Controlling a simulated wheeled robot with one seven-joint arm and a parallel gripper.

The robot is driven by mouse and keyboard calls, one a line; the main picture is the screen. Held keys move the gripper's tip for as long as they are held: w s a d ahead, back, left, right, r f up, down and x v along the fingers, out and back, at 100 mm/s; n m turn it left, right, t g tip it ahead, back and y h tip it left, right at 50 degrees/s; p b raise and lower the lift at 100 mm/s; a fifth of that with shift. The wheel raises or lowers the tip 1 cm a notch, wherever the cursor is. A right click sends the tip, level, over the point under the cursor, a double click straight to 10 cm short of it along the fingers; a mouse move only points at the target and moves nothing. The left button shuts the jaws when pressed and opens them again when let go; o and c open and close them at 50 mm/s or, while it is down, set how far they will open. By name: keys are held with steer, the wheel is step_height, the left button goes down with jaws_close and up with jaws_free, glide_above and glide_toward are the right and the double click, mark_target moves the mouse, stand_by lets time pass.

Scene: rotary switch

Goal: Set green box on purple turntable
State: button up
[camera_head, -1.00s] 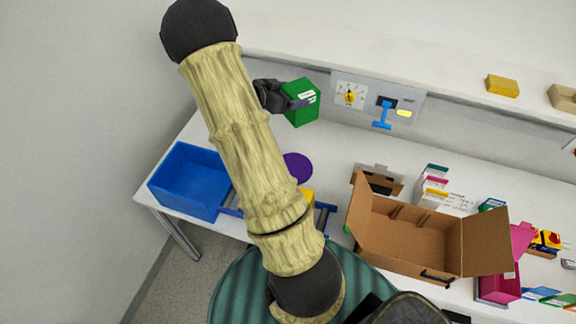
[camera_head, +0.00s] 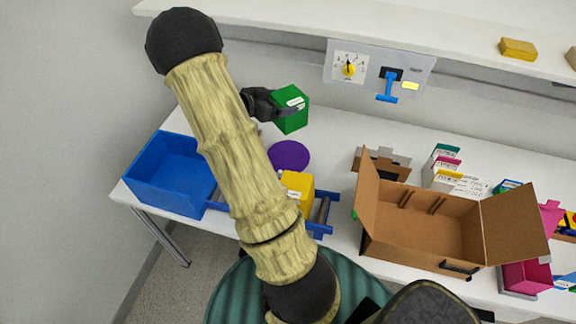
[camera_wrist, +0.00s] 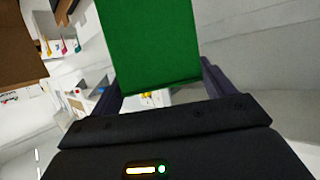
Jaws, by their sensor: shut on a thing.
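The green box (camera_head: 291,110) is held in the air above the back of the table in the head view. My gripper (camera_head: 283,107) is shut on it, with a finger along the box's side. In the wrist view the green box (camera_wrist: 150,45) fills the upper middle, between the two fingers (camera_wrist: 158,92). The purple turntable (camera_head: 289,155) is a flat disc on the table, below the box in the picture. It looks empty, and my arm passes just left of it. The turntable is not identifiable in the wrist view.
A blue bin (camera_head: 168,178) stands at the left. A yellow box (camera_head: 299,190) sits by a blue-railed roller conveyor (camera_head: 321,212) in front of the turntable. An open cardboard box (camera_head: 425,225) stands at the right. A panel with a yellow dial (camera_head: 348,68) and blue lever (camera_head: 388,88) is behind.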

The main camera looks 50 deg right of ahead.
step_height(320, 180, down, 6)
steer(key=b, duration=0.4)
steer(key=shift+f+b, duration=0.2)
steer(key=shift+b, duration=0.15)
steer(key=shift+r, duration=0.1)
steer(key=shift+r, duration=0.15)
